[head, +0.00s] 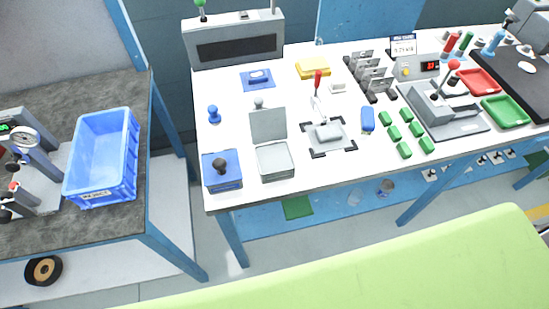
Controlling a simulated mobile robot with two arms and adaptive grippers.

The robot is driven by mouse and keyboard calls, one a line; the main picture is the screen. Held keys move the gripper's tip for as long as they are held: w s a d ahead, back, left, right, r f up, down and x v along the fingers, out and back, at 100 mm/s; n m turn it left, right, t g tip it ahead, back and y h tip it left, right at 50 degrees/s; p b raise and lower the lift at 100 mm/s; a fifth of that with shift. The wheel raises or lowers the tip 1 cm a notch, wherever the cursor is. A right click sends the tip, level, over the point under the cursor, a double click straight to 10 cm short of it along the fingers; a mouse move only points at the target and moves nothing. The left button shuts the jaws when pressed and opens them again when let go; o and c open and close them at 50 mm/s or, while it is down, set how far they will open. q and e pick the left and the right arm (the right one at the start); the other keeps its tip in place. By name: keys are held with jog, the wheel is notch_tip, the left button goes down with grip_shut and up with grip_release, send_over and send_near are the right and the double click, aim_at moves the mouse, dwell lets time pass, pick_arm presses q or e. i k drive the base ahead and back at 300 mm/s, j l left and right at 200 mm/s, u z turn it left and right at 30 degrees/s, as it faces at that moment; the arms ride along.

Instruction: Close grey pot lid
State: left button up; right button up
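The grey pot (276,162) is a square open box near the front left of the white bench. Its grey lid (268,124) stands raised at the pot's back edge, with a round knob (259,102) showing above its top edge. The pot's opening faces up and its inside looks empty. Neither my left nor my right gripper is in view.
A blue box with a dark knob (221,169) stands just left of the pot. A grey block (327,132) in a black-cornered frame lies to its right. A blue stamp-like piece (214,114) and several green blocks (404,150) are nearby. A light green surface (400,262) fills the foreground.

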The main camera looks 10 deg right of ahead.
aim_at(266, 125)
jog(key=k+l, duration=0.15)
jog(key=l, duration=0.2)
jog(key=k+l, duration=0.15)
jog(key=l, duration=0.2)
jog(key=k+l, duration=0.1)
jog(key=l, duration=0.25)
jog(key=k+l, duration=0.15)
jog(key=l, duration=0.2)
